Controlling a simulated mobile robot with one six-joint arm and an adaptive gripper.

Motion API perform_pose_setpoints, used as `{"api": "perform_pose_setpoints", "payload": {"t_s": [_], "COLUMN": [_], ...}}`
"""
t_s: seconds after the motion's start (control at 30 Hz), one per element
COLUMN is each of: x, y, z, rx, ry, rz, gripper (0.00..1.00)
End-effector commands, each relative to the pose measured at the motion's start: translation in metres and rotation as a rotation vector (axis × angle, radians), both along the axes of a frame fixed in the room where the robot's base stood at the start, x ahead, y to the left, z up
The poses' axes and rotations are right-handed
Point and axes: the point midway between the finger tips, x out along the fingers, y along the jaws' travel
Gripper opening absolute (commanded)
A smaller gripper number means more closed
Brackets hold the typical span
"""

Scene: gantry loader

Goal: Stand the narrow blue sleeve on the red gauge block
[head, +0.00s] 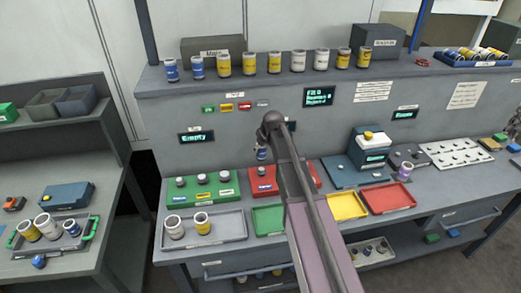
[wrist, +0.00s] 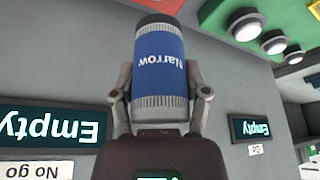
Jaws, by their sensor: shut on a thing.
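The narrow blue sleeve (wrist: 158,55) has a blue band lettered "Narrow", grey ribbed ends and a dark end. My gripper (wrist: 160,92) is shut on it, one finger on each side. In the head view the sleeve (head: 261,154) hangs from my gripper (head: 264,142), about upright, in front of the back panel. It appears above the red gauge block (head: 262,187), apart from it.
A green block (head: 200,190) with several posts stands left of the red one. A grey tray (head: 225,238) holding two sleeves, and green (head: 268,222), yellow (head: 345,206) and red (head: 392,198) trays lie in front. Several sleeves line the upper shelf (head: 200,80).

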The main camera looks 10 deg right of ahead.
Motion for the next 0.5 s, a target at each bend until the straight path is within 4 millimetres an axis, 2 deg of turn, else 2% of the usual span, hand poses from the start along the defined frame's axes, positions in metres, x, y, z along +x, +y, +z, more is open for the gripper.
{"api": "perform_pose_setpoints", "payload": {"t_s": [0.5], "x": [-0.0003], "y": [0.0002], "z": [-0.0051], "rx": [0.0], "ry": [0.0], "rz": [-0.001], "gripper": [0.0]}}
